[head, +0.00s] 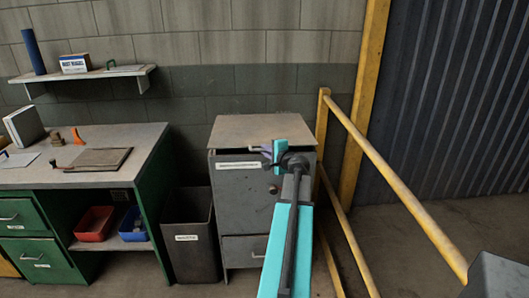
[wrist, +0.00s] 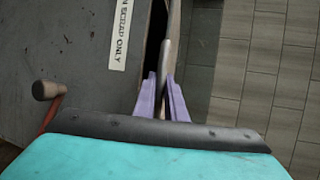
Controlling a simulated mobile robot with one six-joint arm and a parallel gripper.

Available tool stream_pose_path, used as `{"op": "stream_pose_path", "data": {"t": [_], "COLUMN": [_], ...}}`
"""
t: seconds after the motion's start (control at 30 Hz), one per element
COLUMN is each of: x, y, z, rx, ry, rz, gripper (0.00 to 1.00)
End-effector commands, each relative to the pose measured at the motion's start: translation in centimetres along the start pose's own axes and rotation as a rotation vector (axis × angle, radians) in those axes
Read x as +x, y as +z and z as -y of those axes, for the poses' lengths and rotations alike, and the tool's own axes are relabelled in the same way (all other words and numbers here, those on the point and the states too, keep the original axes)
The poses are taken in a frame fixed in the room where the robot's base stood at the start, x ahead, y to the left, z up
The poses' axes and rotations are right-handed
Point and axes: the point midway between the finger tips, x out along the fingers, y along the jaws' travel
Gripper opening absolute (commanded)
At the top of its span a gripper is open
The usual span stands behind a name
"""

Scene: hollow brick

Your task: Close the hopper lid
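The hopper (head: 240,190) is a grey metal cabinet with a pale label on its front. Its lid (head: 262,128) lies almost flat on top, with a dark gap under its front edge. My gripper (head: 268,152) is at the lid's front edge, right of the label. In the wrist view, my gripper's two purple fingers (wrist: 163,80) are close together, one on each side of a thin grey bar at the lid (wrist: 174,20). They look shut on it; the exact contact is hard to see. The hopper front (wrist: 85,60) shows at left, with the dark gap beside the lid.
A dark bin (head: 190,235) stands left of the hopper, beside a green workbench (head: 100,180). A yellow railing (head: 400,190) runs along the right. A knob (wrist: 46,90) sticks out from the hopper front near my gripper. Open floor lies beyond the railing.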

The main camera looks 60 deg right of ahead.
Motion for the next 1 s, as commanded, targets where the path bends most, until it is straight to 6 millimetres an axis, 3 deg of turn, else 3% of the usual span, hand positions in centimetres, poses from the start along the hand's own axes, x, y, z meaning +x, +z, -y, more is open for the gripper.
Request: {"op": "stream_pose_path", "data": {"t": [0.27,0.73,1.0], "x": [0.0,0.8,1.0], "y": [-0.1,-0.4,-0.5], "z": [-0.2,-3.8,-4.7], "rx": [0.0,-0.001,-0.001], "ry": [0.0,0.0,0.004], "rz": [0.0,-0.001,-0.001], "gripper": [0.0,0.0,0.0]}}
